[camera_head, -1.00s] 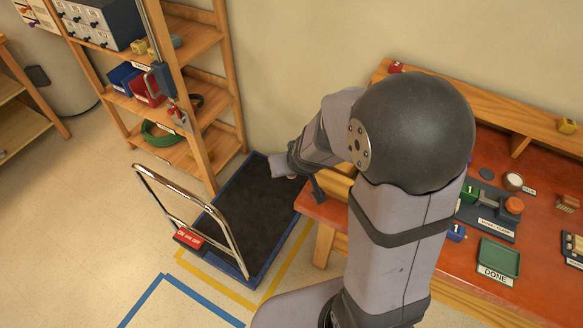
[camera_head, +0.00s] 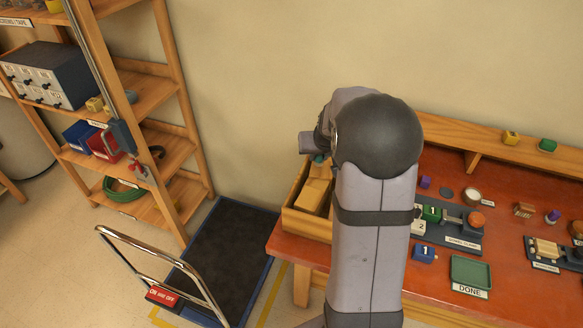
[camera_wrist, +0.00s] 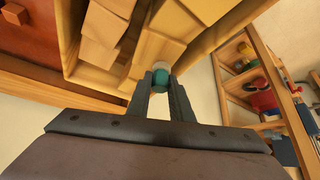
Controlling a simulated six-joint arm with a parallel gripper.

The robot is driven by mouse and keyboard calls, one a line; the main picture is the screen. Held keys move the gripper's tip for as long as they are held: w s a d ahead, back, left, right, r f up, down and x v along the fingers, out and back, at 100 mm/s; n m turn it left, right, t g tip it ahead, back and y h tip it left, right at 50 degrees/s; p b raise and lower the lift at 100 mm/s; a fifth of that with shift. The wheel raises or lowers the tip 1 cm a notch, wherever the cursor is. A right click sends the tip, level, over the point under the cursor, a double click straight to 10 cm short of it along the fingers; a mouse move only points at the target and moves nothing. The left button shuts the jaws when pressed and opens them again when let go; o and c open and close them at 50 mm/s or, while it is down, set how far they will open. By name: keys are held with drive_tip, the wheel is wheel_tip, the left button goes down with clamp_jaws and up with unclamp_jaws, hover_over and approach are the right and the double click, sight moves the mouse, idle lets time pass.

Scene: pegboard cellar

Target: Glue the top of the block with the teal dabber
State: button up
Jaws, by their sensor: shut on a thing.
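My gripper (camera_wrist: 160,82) is shut on a small teal thing with a pale end, which looks like the teal dabber (camera_wrist: 160,76). In the head view my gripper (camera_head: 319,158) is partly hidden by my own arm, above the far end of a wooden box. A speck of teal shows there. The box (camera_head: 305,225) holds several plain wooden blocks (camera_head: 316,194); they lie just beyond the fingertips in the wrist view (camera_wrist: 104,24). A pale wooden block (camera_head: 545,247) sits on a dark labelled holder at right. I cannot tell which block is the task's.
The red-topped bench (camera_head: 440,307) carries a green DONE tray (camera_head: 471,270), a stamp station (camera_head: 452,238), a blue cube (camera_head: 425,254) and a white round pot (camera_head: 472,196). A flatbed trolley (camera_head: 222,245) and a wooden shelf rack (camera_head: 180,105) stand at left.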

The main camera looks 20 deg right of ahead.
drive_tip(key=d+m, duration=0.1)
drive_tip(key=d, duration=0.3)
drive_tip(key=s+d+m+h, duration=0.1)
drive_tip(key=d, duration=0.2)
drive_tip(key=d+m+g, duration=0.1)
drive_tip(key=d, duration=0.3)
drive_tip(key=shift+s+d+h+p, duration=0.2)
drive_tip(key=shift+d+h+p, duration=0.1)
drive_tip(key=shift+d+p, duration=0.1)
drive_tip(key=s+d+f+m+g+h+p, duration=0.1)
drive_tip(key=s+d+m, duration=0.4)
drive_tip(key=s+d, duration=0.7)
drive_tip(key=s+d+f+m+g+h+p, duration=0.1)
drive_tip(key=s+d+m+g, duration=0.3)
drive_tip(key=s+d, duration=0.8)
drive_tip(key=d+m, duration=0.1)
drive_tip(key=d, duration=0.6)
drive_tip(key=shift+d+m+h, duration=0.15)
drive_tip(key=shift+m+h, duration=0.15)
drive_tip(key=shift+m, duration=0.1)
drive_tip(key=shift+f+b, duration=1.1)
drive_tip(key=shift+f, duration=1.9)
drive_tip(key=shift+f+b, duration=0.5)
